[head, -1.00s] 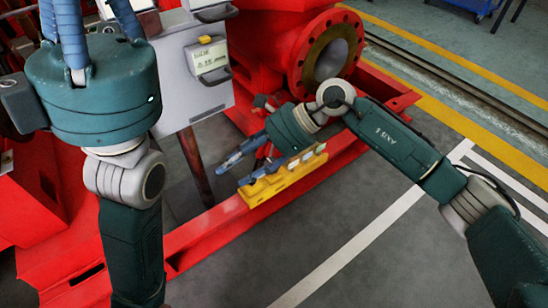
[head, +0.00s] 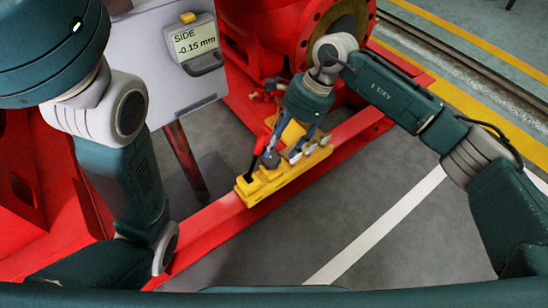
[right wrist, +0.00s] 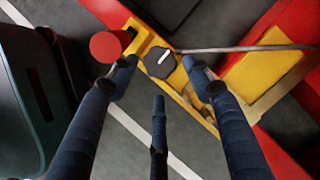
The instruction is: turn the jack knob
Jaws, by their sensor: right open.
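The yellow jack (head: 262,188) sits on the red base rail. Its dark, faceted knob (right wrist: 159,62) with a white mark shows in the right wrist view, just ahead of my fingertips. My right gripper (head: 289,156) is over the jack, with its fingers pointing down at it. In the right wrist view my right gripper (right wrist: 160,72) is open, its blue fingers spread to either side of the knob and a third below. Nothing is held, and I cannot tell whether any finger touches the knob. My left arm is at the left; its fingers are out of frame.
A display (head: 195,42) on a grey panel reads "SIDE -0.15 mm". A red-handled black lever (head: 256,158) stands by the jack, its red end (right wrist: 107,46) near my left finger in the wrist view. A red flanged pump (head: 315,30) stands behind. Floor to the right is clear.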

